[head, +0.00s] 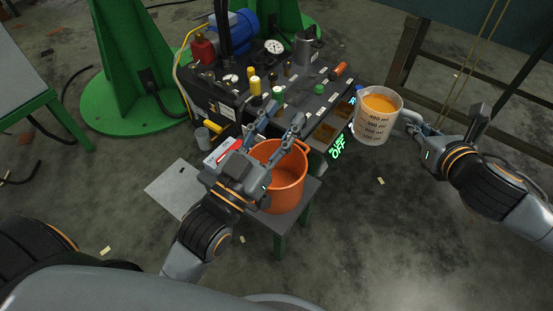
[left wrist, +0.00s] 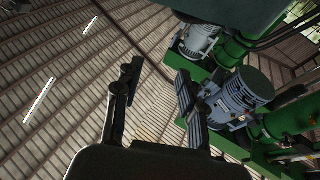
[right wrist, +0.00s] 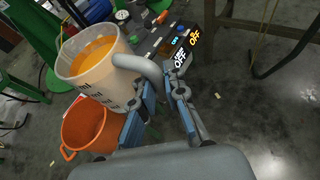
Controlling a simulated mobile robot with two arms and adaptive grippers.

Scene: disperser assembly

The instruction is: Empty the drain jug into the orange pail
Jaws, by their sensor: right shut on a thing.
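The drain jug (head: 372,122) is a clear measuring jug with printed ml marks, filled with orange liquid. My right gripper (head: 412,122) is shut on its handle and holds it in the air, about upright, right of the bench. The right wrist view shows the jug (right wrist: 108,84) with its handle between my right gripper's fingers (right wrist: 165,88). The orange pail (head: 285,180) stands on a small table, lower left of the jug, and it also shows in the right wrist view (right wrist: 84,135). My left gripper (head: 278,122) is open and empty above the pail's left side; its fingers spread in the left wrist view (left wrist: 158,78).
A dark bench unit (head: 300,85) with gauges, knobs and a lit OFF display stands behind the pail. A blue motor (head: 236,32) sits on it. A grey table (head: 182,190) holds the pail. Green stands (head: 125,75) are at the left.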

